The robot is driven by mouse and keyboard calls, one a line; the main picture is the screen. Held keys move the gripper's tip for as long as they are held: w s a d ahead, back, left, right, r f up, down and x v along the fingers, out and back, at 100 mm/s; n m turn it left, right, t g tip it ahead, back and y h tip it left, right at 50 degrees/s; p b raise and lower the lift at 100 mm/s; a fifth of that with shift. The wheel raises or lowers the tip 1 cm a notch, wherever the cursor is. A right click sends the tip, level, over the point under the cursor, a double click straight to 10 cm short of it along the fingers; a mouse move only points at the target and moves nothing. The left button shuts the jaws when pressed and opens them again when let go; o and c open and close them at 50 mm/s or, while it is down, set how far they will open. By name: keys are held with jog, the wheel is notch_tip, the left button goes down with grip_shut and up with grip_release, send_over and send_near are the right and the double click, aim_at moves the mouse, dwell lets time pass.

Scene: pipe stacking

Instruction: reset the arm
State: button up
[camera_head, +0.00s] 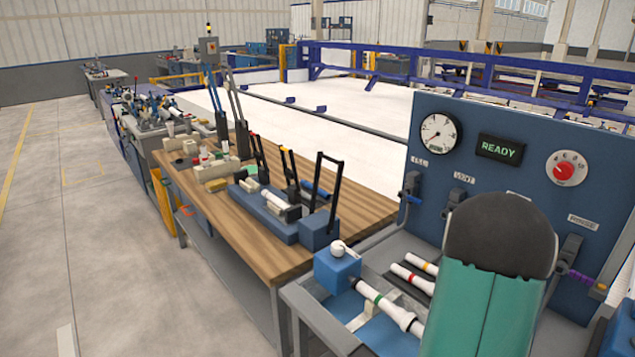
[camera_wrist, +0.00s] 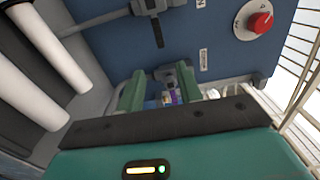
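My arm shows in the head view as a teal link (camera_head: 490,290) with a black rounded end, in front of the blue panel (camera_head: 460,110) at the lower right. It hides my gripper in that view. In the wrist view my gripper (camera_wrist: 160,92) has its two green fingers apart, with a gap between them. A small purple and white part and a dark clamp (camera_wrist: 172,72) show beyond and between the fingertips. I cannot tell whether they touch the fingers, but the fingers do not look closed on them.
The panel carries a gauge (camera_head: 438,134), a READY display (camera_head: 500,149) and a red knob (camera_head: 566,170). White banded pipes (camera_head: 388,305) lie on the bench below. A wooden table (camera_head: 245,230) with fixtures stands left. The floor (camera_head: 70,230) farther left is clear.

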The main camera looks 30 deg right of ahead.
jog(key=w+a+r+n+t+y, duration=0.35)
jog(key=w+a+n, duration=0.25)
jog(key=w+a, duration=0.3)
jog(key=w+a+r+n+t+y, duration=0.3)
jog(key=w+a+n+y, duration=0.15)
jog(key=w+a, duration=0.4)
jog(key=w+a+r+n+y, duration=0.1)
jog(key=a+r+n+y, duration=0.3)
jog(key=a, duration=0.6)
jog(key=a+f+n+y, duration=0.1)
jog(key=a+n, duration=0.5)
jog(key=a, duration=0.3)
jog(key=s+a+r+n+g+y, duration=0.1)
jog(key=s+a+n+g+y, duration=0.2)
jog(key=s+a+n, duration=1.1)
jog(key=s+a+y, duration=0.1)
jog(key=a, duration=0.4)
jog(key=shift+s+a+r+g+y, duration=0.25)
jog(key=shift+s+g+y, duration=0.05)
jog(key=shift+g+y, duration=0.1)
jog(key=shift+d, duration=0.25)
